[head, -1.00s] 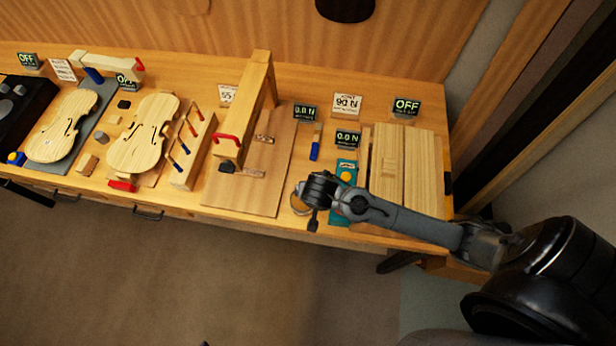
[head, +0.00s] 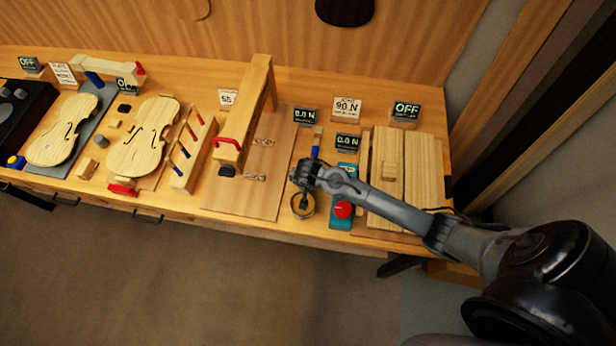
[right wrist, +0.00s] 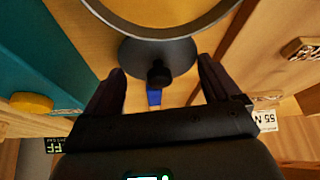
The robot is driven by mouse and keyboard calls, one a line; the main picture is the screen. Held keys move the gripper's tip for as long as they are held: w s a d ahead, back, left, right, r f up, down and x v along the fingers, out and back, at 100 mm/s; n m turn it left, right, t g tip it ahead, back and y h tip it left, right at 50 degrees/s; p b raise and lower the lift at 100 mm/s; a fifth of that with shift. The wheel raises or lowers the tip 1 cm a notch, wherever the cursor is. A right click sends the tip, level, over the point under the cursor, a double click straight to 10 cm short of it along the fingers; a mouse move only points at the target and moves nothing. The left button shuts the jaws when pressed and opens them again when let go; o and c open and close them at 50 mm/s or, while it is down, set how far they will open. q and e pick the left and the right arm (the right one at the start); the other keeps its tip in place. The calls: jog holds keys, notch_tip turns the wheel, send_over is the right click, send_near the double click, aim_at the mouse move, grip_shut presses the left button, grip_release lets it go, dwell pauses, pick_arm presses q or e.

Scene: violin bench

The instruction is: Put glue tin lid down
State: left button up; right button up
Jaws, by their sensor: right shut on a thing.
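The glue tin (head: 303,206) stands open near the bench's front edge, left of a teal box. Its round rim (right wrist: 160,34) crosses the top of the right wrist view. The lid, a dark disc with a black knob (right wrist: 135,58), shows between the fingers of my right gripper (right wrist: 160,68). The gripper is shut on it. In the head view my right gripper (head: 303,178) is just behind the tin, toward the back of the bench, and the lid cannot be made out there. My left gripper is not in view.
A blue-handled brush (head: 315,152) lies just behind the gripper. The teal box (head: 340,222) with a red knob is right of the tin. A brown board (head: 225,195) with a wooden frame is on the left. Pale planks (head: 422,180) lie on the right.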

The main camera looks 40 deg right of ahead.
jog(key=shift+f, duration=0.5)
jog(key=shift+f, duration=0.1)
jog(key=o, duration=0.7)
jog(key=shift+o, duration=0.2)
jog(key=shift+a+r, duration=0.1)
jog(key=shift+r, duration=0.3)
jog(key=p+v, duration=0.1)
jog(key=v, duration=1)
jog(key=s+a+r+n+y, duration=0.1)
jog(key=s+a+r+n, duration=0.1)
jog(key=s+n, duration=0.3)
jog(key=s+a+r+n+y, duration=0.2)
jog(key=s+a+r+n, duration=0.1)
jog(key=s, duration=1)
jog(key=shift+a+n, duration=0.45)
jog(key=shift+n, duration=0.65)
